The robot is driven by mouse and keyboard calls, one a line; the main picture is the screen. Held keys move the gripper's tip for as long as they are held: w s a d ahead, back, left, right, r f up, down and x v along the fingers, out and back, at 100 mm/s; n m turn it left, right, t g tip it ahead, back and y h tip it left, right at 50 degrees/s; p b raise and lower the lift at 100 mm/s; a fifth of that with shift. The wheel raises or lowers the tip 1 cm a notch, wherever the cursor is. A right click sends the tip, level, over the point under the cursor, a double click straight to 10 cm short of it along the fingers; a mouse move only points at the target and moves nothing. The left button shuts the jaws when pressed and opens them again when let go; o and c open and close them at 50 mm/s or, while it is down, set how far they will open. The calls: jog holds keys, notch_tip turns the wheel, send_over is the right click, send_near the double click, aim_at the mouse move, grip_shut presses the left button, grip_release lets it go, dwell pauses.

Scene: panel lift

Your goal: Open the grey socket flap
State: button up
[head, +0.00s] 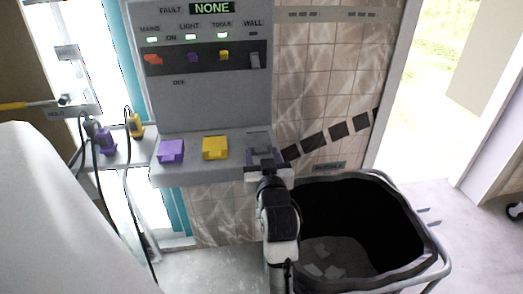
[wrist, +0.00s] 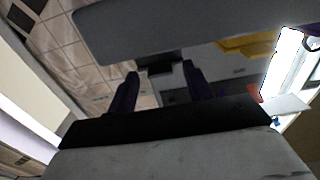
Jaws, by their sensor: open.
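The grey socket flap (head: 259,138) is at the right end of the console's sloping ledge (head: 200,174), right of the yellow flap. My gripper (head: 266,165) is right in front of it and hides its lower part, so I cannot tell whether they touch or how far the flap is raised. In the wrist view my gripper (wrist: 160,78) is open, its two dark fingers apart, with no object clearly between them. A large grey slab (wrist: 170,30) fills the top of that view; I cannot tell whether it is the flap or the ledge.
A purple flap (head: 171,151) and a yellow flap (head: 215,148) sit on the same ledge. Switches and a display reading NONE (head: 212,8) are above. A black bin (head: 350,225) with a metal rail stands at the right. Purple and yellow plugs (head: 136,125) hang at the left.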

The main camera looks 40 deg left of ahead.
jog(key=shift+w+a, duration=0.15)
jog(key=shift+a, duration=0.05)
grip_shut()
dwell(0.3)
jog(key=shift+r, duration=0.15)
